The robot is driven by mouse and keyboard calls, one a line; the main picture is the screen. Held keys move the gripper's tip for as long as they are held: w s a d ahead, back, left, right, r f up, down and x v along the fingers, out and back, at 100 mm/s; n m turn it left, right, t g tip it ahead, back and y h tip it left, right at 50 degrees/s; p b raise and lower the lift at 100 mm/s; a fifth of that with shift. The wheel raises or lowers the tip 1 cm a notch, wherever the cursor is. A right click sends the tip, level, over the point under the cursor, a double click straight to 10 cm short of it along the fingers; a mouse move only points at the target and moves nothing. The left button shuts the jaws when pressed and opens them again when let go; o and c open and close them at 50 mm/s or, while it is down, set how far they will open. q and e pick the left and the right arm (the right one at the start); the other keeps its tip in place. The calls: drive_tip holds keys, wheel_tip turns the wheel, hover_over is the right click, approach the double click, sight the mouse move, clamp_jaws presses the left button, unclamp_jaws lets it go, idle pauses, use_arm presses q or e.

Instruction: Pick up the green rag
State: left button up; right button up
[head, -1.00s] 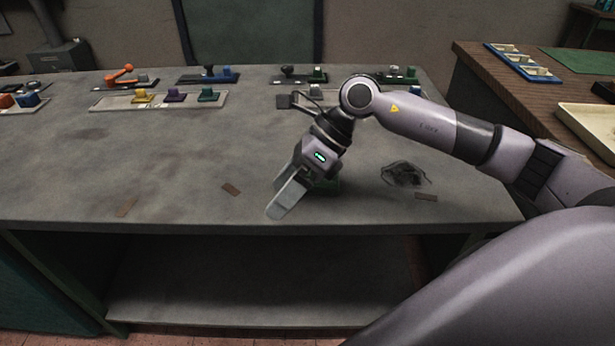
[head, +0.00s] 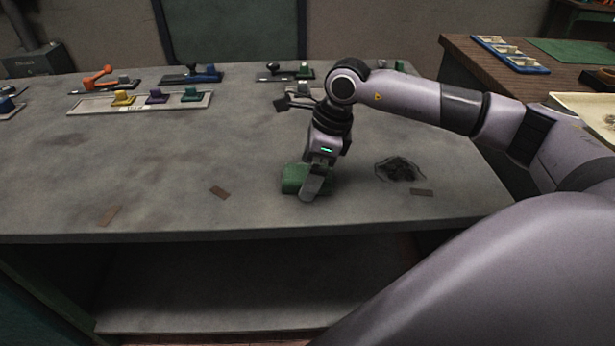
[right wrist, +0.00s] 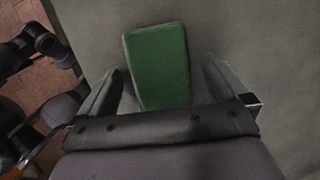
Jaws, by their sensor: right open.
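The green rag (head: 293,179) lies on the grey bench as a folded block, partly hidden behind my right gripper in the head view. My right gripper (head: 309,194) points down at it. In the right wrist view the rag (right wrist: 157,62) lies between the two spread fingers of the open gripper (right wrist: 160,85). A gap shows on each side of the rag, wider on its right, and I cannot tell how high the fingers are above the bench.
On the bench (head: 150,205), a dark tangled heap (head: 398,169) lies to the right of the gripper. Thin brown scraps (head: 219,192) lie near the front. A tray with coloured blocks (head: 140,103) stands at the back left. The front left is mostly clear.

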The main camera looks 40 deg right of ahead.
drive_tip(key=shift+f, duration=0.15)
drive_tip(key=shift+c, duration=0.3)
drive_tip(key=c, duration=1.1)
drive_tip(key=shift+o, duration=0.2)
wheel_tip(320, 180, up, 20)
drive_tip(key=p, duration=0.1)
drive_tip(key=shift+o, duration=0.4)
